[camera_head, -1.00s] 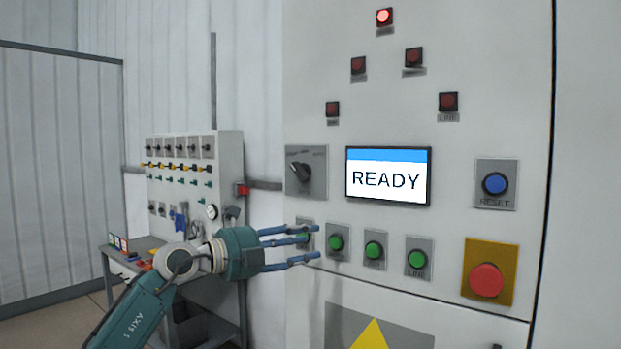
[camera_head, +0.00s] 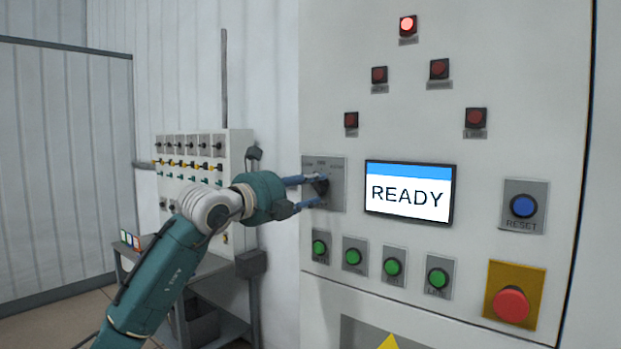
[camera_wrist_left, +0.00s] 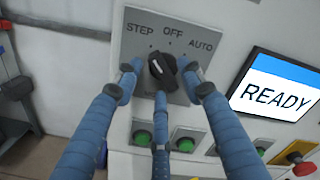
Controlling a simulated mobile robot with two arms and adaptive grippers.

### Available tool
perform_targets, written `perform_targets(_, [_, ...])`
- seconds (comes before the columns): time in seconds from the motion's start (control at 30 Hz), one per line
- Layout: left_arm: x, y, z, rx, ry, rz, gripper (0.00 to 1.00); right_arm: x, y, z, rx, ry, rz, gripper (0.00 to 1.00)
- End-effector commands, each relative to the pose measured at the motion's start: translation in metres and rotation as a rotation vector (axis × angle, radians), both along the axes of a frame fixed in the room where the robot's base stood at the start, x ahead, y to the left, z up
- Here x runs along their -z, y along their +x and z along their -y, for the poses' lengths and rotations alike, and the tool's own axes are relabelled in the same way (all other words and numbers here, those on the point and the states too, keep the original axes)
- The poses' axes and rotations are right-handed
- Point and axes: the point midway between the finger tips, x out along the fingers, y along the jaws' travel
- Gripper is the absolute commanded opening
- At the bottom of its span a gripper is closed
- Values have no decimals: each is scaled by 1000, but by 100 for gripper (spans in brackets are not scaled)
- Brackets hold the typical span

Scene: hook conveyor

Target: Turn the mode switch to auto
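The mode switch (camera_head: 322,186) is a black rotary knob on a grey plate (camera_head: 338,200), left of the screen on the cabinet. In the left wrist view the knob (camera_wrist_left: 163,71) has a white mark tilted to the upper left, towards the STEP side. The labels STEP, OFF and AUTO stand in an arc above it, with AUTO at the right. My left gripper (camera_wrist_left: 165,84) has its three blue fingers spread around the knob, left, right and below, with gaps showing. In the head view the left gripper (camera_head: 321,190) partly hides the knob. My right gripper is not in view.
The screen (camera_head: 409,193) reads READY. Several green buttons (camera_head: 353,256) sit below the switch. A blue reset button (camera_head: 524,206) and a red emergency button (camera_head: 511,303) are at the right. A smaller panel (camera_head: 238,150) and a table (camera_head: 205,270) stand behind my left arm.

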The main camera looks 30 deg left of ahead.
Motion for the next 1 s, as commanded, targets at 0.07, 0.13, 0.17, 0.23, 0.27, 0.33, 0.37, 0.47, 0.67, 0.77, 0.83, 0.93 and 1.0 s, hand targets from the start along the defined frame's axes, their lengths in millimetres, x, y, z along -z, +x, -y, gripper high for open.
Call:
perform_targets(0.07, [-1, 6, 1, 1, 0, 0, 40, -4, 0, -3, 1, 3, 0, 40])
perform_targets(0.13, [0, 8, 1, 0, 1, 0, 40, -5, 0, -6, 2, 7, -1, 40])
perform_targets(0.17, [0, 9, 1, 0, 1, 0, 40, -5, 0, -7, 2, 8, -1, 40])
perform_targets(0.23, [1, 9, 1, 0, 1, 0, 40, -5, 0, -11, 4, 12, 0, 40])
perform_targets(0.27, [1, 9, 1, 0, 1, 0, 40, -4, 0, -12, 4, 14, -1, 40])
perform_targets(0.33, [1, 9, 1, 0, 1, 0, 40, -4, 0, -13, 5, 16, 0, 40])
perform_targets(0.37, [1, 9, 1, 0, 1, 0, 40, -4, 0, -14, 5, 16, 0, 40])
perform_targets(0.47, [1, 9, 1, 0, 1, 0, 26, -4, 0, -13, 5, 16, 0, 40])
perform_targets(0.67, [1, 9, 1, 1, 1, -1, 0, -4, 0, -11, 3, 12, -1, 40])
perform_targets(0.77, [1, 9, 1, 1, 3, 0, 0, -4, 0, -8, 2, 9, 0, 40])
perform_targets(0.83, [2, 9, 1, 1, 10, 0, 0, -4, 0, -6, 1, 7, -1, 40])
perform_targets(0.93, [2, 9, 1, 0, 30, 1, 0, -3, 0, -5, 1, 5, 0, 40])
perform_targets(1.0, [2, 9, 1, 1, 56, 4, 0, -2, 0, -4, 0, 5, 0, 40])
